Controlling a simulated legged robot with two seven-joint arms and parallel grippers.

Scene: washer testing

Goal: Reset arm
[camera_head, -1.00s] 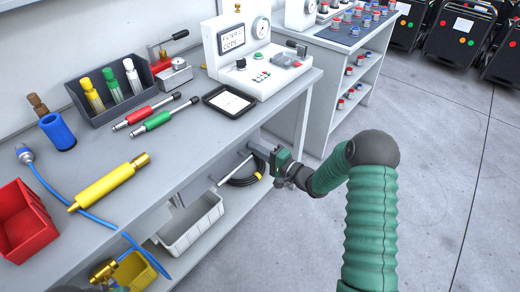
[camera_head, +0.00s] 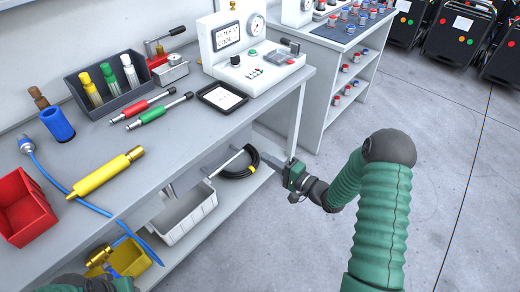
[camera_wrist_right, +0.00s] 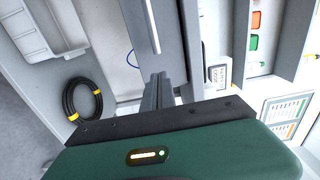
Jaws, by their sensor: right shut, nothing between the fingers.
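My right arm, in green sleeving, comes in from the lower right in the head view. Its gripper (camera_head: 272,162) is shut and empty, in front of the workbench (camera_head: 200,147) and below its top edge. In the right wrist view the fingers (camera_wrist_right: 158,88) are together and point toward the bench front. My left arm (camera_head: 85,284) shows only as a small green and dark part at the bottom left edge of the head view. Its fingers are not clearly seen.
A white bin (camera_head: 182,218) and coiled black hose (camera_head: 240,172) are on the lower shelf.

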